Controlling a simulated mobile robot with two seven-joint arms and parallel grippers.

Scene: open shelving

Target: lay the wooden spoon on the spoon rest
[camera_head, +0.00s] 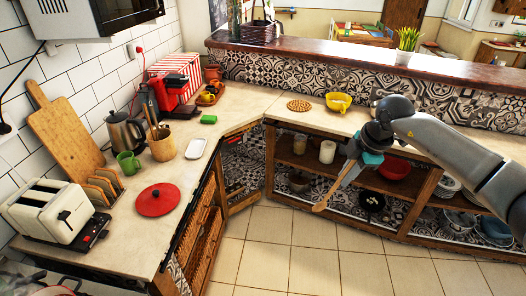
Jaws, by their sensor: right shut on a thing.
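The wooden spoon (333,186) is held by my right gripper (355,153), which is shut on it. The spoon slants down and left, its lower end in the air in front of the open shelves. A small white dish that looks like the spoon rest (196,148) lies on the left counter, beside the utensil holder, and looks empty. My right gripper is well to the right of this dish, across the corner gap. The fingertips are small and partly hidden. My left gripper is not in view.
A round trivet (300,105) and yellow bowl (339,101) sit on the back counter (262,103). Floor (290,255) is clear.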

